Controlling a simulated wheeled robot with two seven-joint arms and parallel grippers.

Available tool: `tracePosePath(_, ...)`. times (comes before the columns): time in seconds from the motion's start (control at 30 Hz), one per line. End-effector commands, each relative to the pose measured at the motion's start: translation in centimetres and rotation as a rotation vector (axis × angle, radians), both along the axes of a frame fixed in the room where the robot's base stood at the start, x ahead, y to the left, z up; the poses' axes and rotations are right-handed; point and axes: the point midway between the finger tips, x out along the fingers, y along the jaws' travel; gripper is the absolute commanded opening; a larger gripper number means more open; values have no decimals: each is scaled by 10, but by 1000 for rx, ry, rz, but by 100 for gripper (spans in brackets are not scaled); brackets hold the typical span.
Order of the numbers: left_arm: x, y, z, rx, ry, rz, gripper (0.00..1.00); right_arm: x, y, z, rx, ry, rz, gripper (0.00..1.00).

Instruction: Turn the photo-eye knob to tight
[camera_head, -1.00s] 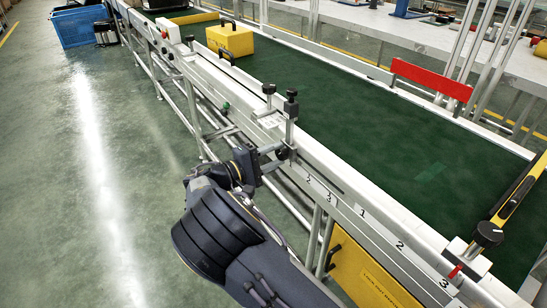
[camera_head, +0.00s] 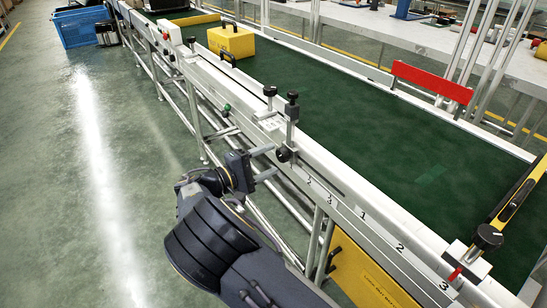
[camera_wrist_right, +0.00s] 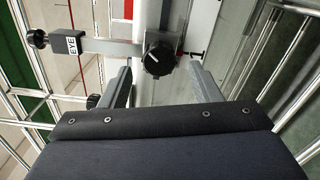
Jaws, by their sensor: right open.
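The photo-eye knob (camera_head: 284,154) is a small black round knob on the conveyor's near side, below a post with a black top. In the right wrist view the knob (camera_wrist_right: 158,60) shows a short white line slanting on its face, and a bracket labelled EYE (camera_wrist_right: 72,46) runs left from it. I cannot read any tight marking. My right gripper (camera_head: 274,160) is open, its two fingers pointing at the knob from the left with a small gap. In the wrist view the fingers (camera_wrist_right: 160,68) stand either side of the knob, apart from it. My left gripper is out of view.
The white conveyor rail (camera_head: 335,182) carries numbers along its side. A yellow case (camera_head: 231,40) sits on the green belt (camera_head: 360,110). A black knob (camera_head: 487,236) with a red pointer stands at the right.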

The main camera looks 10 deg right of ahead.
Motion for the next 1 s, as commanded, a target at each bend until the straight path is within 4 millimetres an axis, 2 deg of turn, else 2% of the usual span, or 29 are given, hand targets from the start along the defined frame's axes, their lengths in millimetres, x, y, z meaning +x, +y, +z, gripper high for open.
tracePosePath(0.1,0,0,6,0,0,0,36,-7,22,2,-1,0,3,57)
tracePosePath(0.33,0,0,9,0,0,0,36,-17,47,1,-1,1,1,57)
tracePosePath(1.0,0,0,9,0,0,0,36,-19,51,0,0,1,0,57)
